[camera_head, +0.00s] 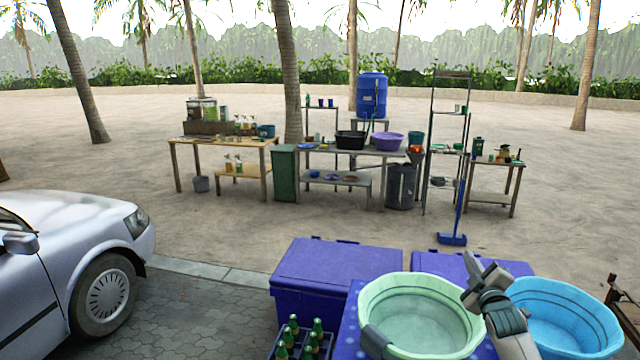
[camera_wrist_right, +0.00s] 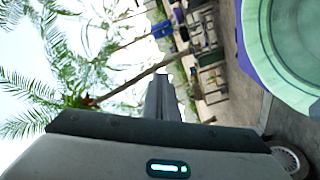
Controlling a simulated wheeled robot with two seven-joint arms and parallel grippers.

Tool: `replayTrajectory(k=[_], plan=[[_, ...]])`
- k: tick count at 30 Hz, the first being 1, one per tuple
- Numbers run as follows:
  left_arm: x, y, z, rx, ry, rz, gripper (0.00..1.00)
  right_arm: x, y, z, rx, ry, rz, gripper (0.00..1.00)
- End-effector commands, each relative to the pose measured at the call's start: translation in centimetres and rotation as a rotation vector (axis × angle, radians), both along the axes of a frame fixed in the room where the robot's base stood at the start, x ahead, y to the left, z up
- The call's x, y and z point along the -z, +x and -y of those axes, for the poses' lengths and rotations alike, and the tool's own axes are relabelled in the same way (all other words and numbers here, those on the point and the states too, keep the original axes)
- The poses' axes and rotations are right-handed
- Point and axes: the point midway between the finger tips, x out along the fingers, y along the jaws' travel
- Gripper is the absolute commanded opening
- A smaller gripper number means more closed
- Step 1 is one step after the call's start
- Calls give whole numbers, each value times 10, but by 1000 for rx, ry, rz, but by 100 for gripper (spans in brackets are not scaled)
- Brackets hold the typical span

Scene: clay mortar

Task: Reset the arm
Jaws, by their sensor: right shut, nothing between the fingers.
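My right gripper (camera_head: 478,275) is raised in front of me, shut and empty, above the gap between two basins. It also shows in the right wrist view (camera_wrist_right: 161,95), its fingers together with nothing between them. The pale green basin (camera_head: 372,301) is just left of it, and its rim also shows at the upper right of the right wrist view (camera_wrist_right: 252,50). The blue basin (camera_head: 612,330) is to its right, partly behind my right arm. A dark grey piece, perhaps part of my left arm, shows at the green basin's lower left edge; my left gripper's fingers do not show.
Purple-blue bins (camera_head: 335,262) stand behind the basins. A crate of green bottles (camera_head: 297,340) is at the lower left of the basins. A white car (camera_head: 60,260) is at the left. Farther back are a wooden table (camera_head: 225,143) and a blue water barrel (camera_head: 372,95). The sandy ground between is open.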

Motion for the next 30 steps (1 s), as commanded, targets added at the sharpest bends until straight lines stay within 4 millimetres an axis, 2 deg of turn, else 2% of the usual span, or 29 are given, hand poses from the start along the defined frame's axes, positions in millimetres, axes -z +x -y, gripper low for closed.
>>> replayTrajectory(k=[6,14,23,26,30], plan=[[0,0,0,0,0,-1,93,-8,0,-2,-27,357,60,0],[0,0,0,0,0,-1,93,-15,-1,-3,-60,672,108,0],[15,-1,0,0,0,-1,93,102,-17,-11,-10,708,-26,0],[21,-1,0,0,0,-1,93,150,-28,-15,13,716,-83,0],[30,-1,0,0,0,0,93,226,-51,-21,49,729,-174,0]])
